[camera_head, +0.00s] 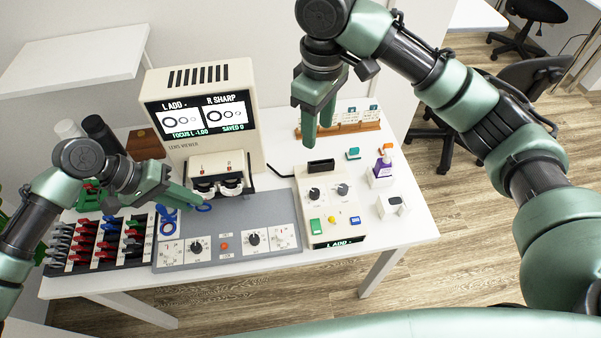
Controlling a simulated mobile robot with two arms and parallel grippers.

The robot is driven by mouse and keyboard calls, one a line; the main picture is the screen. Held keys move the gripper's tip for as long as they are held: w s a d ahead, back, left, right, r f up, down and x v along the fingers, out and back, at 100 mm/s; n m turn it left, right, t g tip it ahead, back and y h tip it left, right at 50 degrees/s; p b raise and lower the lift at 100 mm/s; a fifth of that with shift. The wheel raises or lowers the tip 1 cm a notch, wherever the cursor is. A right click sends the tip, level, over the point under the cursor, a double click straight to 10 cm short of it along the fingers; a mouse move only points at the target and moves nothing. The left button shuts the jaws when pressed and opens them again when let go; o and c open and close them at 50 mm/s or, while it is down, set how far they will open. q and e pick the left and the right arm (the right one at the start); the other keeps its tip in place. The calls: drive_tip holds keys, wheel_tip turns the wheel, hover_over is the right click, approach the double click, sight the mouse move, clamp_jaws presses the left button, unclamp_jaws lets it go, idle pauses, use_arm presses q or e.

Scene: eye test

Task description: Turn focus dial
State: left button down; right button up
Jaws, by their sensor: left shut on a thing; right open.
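The cream lens viewer (205,147) stands at the back of the table. Its screen (202,114) reads "L ADD", "R SHARP", "FOCUS L -1.00" and "SAVED 0". The grey base (230,222) in front has two dials, a left one (197,246) and a right one (253,239). A cream box (326,218) to the right has two more dials (314,194). Which one is the focus dial I cannot tell. My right gripper (317,135) is open and empty, above the table behind the cream box.
A black rack (95,262) of red, green and grey pieces is at left. A blue stand (166,220) is beside it. A purple bottle (383,165) and white box (393,207) are at right. A wooden card holder (350,129) is behind. The table's right front corner is clear.

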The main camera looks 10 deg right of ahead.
sight(315, 193)
drive_tip(key=f+m, duration=0.2)
drive_tip(key=f, duration=0.5)
drive_tip(key=f+m, duration=0.3)
drive_tip(key=f, duration=0.4)
drive_tip(key=f+m, duration=0.2)
drive_tip(key=f, duration=0.6)
drive_tip(key=shift+s+d, duration=0.1)
drive_tip(key=shift+s, duration=0.15)
drive_tip(key=shift+c, duration=0.4)
clamp_jaws()
